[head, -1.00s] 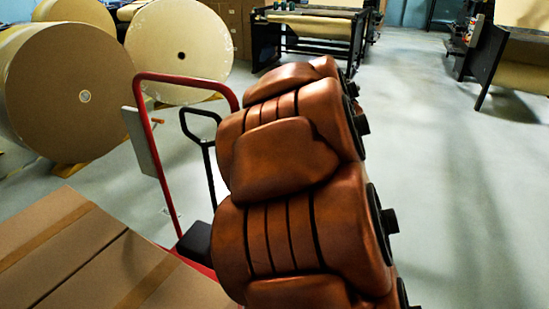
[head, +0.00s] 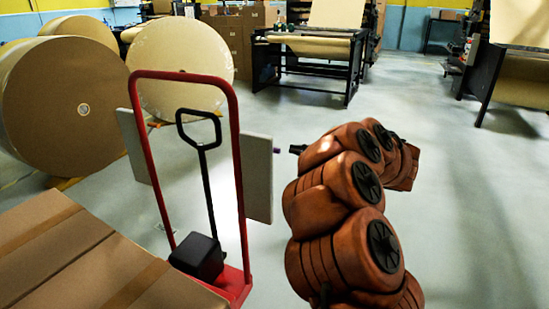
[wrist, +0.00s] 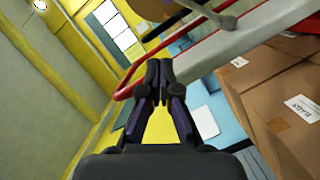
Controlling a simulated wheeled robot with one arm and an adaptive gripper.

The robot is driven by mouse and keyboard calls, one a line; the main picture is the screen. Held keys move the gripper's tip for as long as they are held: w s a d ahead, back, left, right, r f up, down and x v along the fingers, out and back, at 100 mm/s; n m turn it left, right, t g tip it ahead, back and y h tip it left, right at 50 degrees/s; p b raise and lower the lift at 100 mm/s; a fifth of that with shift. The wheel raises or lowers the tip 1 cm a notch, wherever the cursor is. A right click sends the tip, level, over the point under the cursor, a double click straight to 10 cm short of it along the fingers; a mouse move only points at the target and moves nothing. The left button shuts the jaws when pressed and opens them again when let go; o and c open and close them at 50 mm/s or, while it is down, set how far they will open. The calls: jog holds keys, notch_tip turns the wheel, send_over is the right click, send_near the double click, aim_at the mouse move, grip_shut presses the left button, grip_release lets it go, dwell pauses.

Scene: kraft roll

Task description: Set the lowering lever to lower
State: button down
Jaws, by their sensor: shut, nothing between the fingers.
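A red-framed cart (head: 240,180) stands left of my arm in the head view. A black pump handle (head: 203,170) with a loop grip rises inside its frame from a black block (head: 197,257). I cannot make out the lowering lever or its setting. The small dark end of my gripper (head: 290,149) points left, to the right of the cart and apart from the handle in the picture. In the wrist view my gripper (wrist: 159,82) is shut and empty, with a curved red tube (wrist: 135,75) beyond it.
Cardboard boxes (head: 75,250) fill the front left, and labelled boxes (wrist: 285,100) show right in the wrist view. A grey panel (head: 258,180) stands behind the cart. Large paper rolls (head: 65,100) are back left and a machine (head: 310,50) behind. The right floor is clear.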

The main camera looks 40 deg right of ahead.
aim_at(275, 150)
jog(key=shift+s+a+f+y, duration=0.3)
jog(key=shift+s+f+y, duration=0.1)
jog(key=shift+f, duration=0.1)
jog(key=shift+w+a+f+b, duration=0.1)
jog(key=shift+w+f+b, duration=0.35)
jog(key=shift+w, duration=1.4)
jog(key=shift+w+d+f+b, duration=0.1)
jog(key=shift+w+f, duration=0.6)
jog(key=shift+w, duration=1.2)
jog(key=shift+w+a+f+b, duration=0.1)
jog(key=shift+w+f+b, duration=0.35)
jog(key=shift+w, duration=1.4)
